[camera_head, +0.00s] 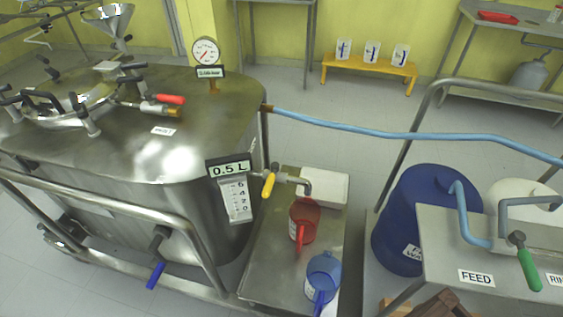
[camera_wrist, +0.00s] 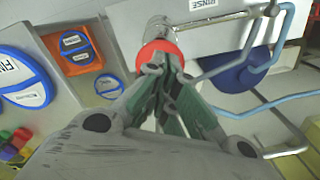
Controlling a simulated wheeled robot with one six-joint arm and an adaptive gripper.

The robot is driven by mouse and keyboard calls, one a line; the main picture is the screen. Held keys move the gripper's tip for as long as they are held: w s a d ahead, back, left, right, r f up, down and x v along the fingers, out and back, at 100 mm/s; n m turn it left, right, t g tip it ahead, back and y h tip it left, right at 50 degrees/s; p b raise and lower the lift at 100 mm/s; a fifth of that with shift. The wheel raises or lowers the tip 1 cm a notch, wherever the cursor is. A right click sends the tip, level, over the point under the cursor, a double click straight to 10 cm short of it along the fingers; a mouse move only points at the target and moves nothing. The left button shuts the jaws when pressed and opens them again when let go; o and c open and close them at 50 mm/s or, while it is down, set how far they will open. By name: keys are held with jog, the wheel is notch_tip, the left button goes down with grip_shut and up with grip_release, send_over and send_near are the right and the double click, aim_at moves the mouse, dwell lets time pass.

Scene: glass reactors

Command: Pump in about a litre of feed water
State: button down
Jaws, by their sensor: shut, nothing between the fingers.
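The steel vessel (camera_head: 160,150) stands at the left in the head view. Its display (camera_head: 229,169) reads 0.5 L above a level scale (camera_head: 237,200). A light blue hose (camera_head: 370,130) runs from the vessel's side to the right. A blue drum (camera_head: 415,215) stands beside a steel bench with a FEED label (camera_head: 476,277). A green handle (camera_head: 529,270) is on that bench. In the wrist view, my gripper (camera_wrist: 166,72) is shut and empty, its tips overlapping a round red part (camera_wrist: 160,49) on a metal stem. Whether they touch is unclear. My gripper is outside the head view.
A yellow-handled tap (camera_head: 269,184) sticks out above a red jug (camera_head: 303,220) and a blue jug (camera_head: 322,276) on a side tray. A steel rail (camera_head: 110,209) fronts the vessel.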

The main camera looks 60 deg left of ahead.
jog(key=shift+s+f, duration=0.1)
jog(key=shift+f, duration=4)
jog(key=shift+r, duration=4.7)
jog(key=shift+f, duration=0.15)
jog(key=shift+r, duration=0.2)
notch_tip(320, 180, up, 6)
